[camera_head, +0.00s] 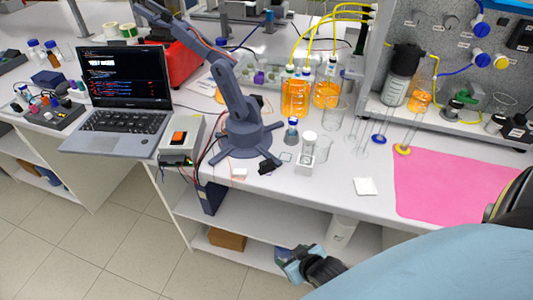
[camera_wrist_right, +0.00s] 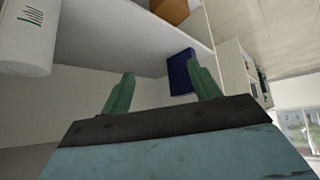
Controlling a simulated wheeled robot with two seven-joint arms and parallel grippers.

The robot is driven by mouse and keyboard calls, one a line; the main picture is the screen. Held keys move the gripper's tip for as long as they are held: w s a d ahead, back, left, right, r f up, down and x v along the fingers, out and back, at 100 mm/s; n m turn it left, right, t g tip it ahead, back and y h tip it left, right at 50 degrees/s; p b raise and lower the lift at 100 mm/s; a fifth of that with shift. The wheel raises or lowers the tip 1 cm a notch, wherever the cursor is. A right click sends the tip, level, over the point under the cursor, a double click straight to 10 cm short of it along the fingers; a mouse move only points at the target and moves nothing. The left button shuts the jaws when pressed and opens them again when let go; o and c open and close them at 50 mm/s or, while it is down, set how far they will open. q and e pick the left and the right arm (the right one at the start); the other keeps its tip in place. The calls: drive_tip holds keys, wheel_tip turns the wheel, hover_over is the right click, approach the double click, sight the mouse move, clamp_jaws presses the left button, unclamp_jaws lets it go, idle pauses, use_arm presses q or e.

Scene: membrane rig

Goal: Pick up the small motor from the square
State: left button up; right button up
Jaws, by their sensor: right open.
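I cannot pick out the small motor for certain. A small black object (camera_head: 268,166) lies on the bench in front of the grey desktop robot arm (camera_head: 240,125), and it may be the motor. A small outlined square (camera_head: 286,156) is on the bench just right of it; other faint outlines are nearby. My right gripper (camera_head: 291,264) is low in front of the bench, below the top and near the lower shelf. In the right wrist view its two green fingers (camera_wrist_right: 163,85) are apart with nothing between them. My left gripper is not in view.
A clear holder with a jar (camera_head: 308,150), a blue-capped vial (camera_head: 291,132), glassware and orange bottles (camera_head: 295,95) crowd the bench. A white pad (camera_head: 364,187) and pink mat (camera_head: 440,185) lie right. The laptop (camera_head: 120,100) stands left. The lower shelf holds a brown box (camera_head: 227,239).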

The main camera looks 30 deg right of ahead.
drive_tip(key=w+d+r+m+t+p, duration=0.1)
drive_tip(key=w+r+t+p, duration=0.1)
drive_tip(key=r, duration=0.8)
drive_tip(key=w+r+t+p, duration=0.1)
drive_tip(key=w+r+p, duration=0.15)
drive_tip(key=r, duration=0.65)
drive_tip(key=t+h, duration=0.1)
drive_tip(key=t, duration=0.1)
approach(268, 165)
drive_tip(key=w, duration=0.1)
drive_tip(key=w+f, duration=0.1)
drive_tip(key=shift+w+f+m, duration=0.3)
drive_tip(key=shift+w+f, duration=0.05)
drive_tip(key=shift+x, duration=3.2)
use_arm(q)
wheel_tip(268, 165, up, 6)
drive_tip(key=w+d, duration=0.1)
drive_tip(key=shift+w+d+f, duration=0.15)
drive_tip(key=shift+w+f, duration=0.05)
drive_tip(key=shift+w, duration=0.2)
use_arm(e)
drive_tip(key=shift+d+r, duration=0.2)
drive_tip(key=c, duration=1.1)
